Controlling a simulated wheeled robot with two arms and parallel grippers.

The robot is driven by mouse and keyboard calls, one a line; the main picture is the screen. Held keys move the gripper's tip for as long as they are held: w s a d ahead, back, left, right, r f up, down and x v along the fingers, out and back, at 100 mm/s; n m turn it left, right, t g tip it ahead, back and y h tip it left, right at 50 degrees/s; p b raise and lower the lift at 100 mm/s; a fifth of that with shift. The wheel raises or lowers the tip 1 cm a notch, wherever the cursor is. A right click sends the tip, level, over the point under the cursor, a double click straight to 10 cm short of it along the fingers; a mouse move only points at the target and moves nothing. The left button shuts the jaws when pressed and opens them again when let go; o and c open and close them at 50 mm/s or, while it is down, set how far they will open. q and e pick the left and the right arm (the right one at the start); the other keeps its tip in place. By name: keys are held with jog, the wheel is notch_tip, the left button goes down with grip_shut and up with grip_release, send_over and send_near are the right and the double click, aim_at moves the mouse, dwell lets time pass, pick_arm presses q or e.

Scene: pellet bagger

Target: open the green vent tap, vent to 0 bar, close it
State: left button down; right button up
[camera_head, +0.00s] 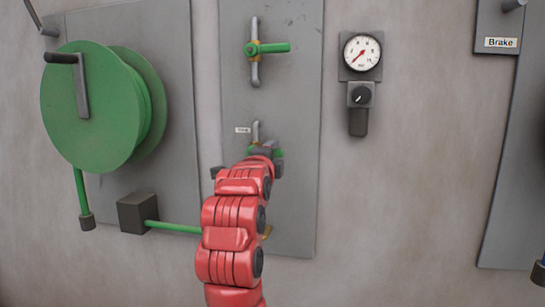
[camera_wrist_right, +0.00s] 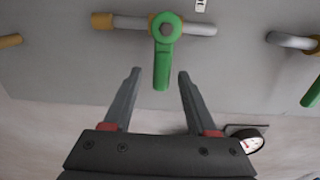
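A tap with a green handle (camera_wrist_right: 163,62) sits on a grey pipe in the right wrist view, its handle across the pipe. A small label near it is too small to read. My right gripper (camera_wrist_right: 159,74) is open, with the handle's free end between its fingertips, touching neither finger. In the head view my right gripper (camera_head: 248,164) covers most of this lower tap. A second tap with a green handle (camera_head: 272,48) is above it, its handle also across its pipe. The round gauge (camera_head: 362,52) has a red needle pointing lower left; its exact reading is unclear. My left gripper is out of view.
A green reel (camera_head: 90,105) with a crank is on the left wall panel. A dark box (camera_head: 137,213) with a green rod is below it. A regulator with a black knob (camera_head: 360,95) hangs under the gauge. A "Brake" panel (camera_head: 501,42) is at right.

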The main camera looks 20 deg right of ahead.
jog(key=p+v, duration=0.1)
jog(key=v, duration=1.6)
jog(key=shift+s+a, duration=0.2)
